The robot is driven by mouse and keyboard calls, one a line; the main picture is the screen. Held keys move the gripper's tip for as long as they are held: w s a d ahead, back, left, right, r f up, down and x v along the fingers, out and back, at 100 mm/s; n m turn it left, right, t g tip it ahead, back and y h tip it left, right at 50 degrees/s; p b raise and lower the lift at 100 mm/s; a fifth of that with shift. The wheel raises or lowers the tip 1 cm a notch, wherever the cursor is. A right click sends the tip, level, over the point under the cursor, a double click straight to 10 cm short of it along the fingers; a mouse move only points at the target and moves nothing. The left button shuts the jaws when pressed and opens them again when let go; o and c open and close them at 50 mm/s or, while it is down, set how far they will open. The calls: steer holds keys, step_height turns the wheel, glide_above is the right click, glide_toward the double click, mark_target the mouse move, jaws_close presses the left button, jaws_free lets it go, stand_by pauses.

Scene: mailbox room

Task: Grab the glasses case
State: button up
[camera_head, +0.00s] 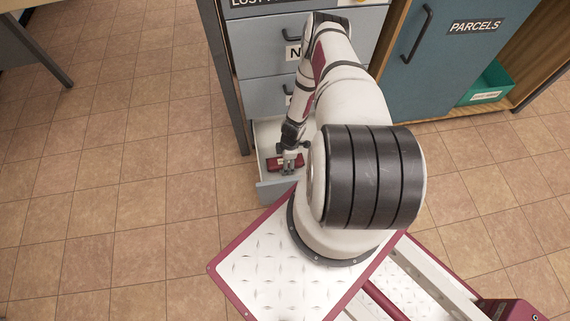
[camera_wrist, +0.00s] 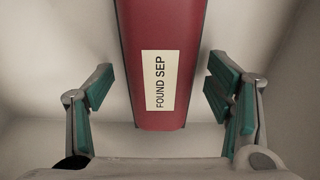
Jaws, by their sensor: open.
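The glasses case (camera_wrist: 145,30) is dark red with a cream label reading "FOUND SEP" in the wrist view. In the head view it (camera_head: 273,164) lies inside the open bottom drawer (camera_head: 275,190). My gripper (camera_wrist: 160,100) is open, with one teal-padded finger on each side of the case and a gap to it on both sides. In the head view my gripper (camera_head: 288,169) reaches down into the drawer and covers part of the case. I cannot tell the exact height of the fingertips relative to the case.
Closed grey-blue drawers (camera_head: 265,52) with dark handles are above the open one. A blue "PARCELS" door (camera_head: 430,70) is to the right, with a green bin (camera_head: 488,84) on a shelf beyond it. Pale drawer walls surround the gripper closely. Tiled floor (camera_head: 130,150) is clear on the left.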

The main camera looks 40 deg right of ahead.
steer(key=c, duration=1.3)
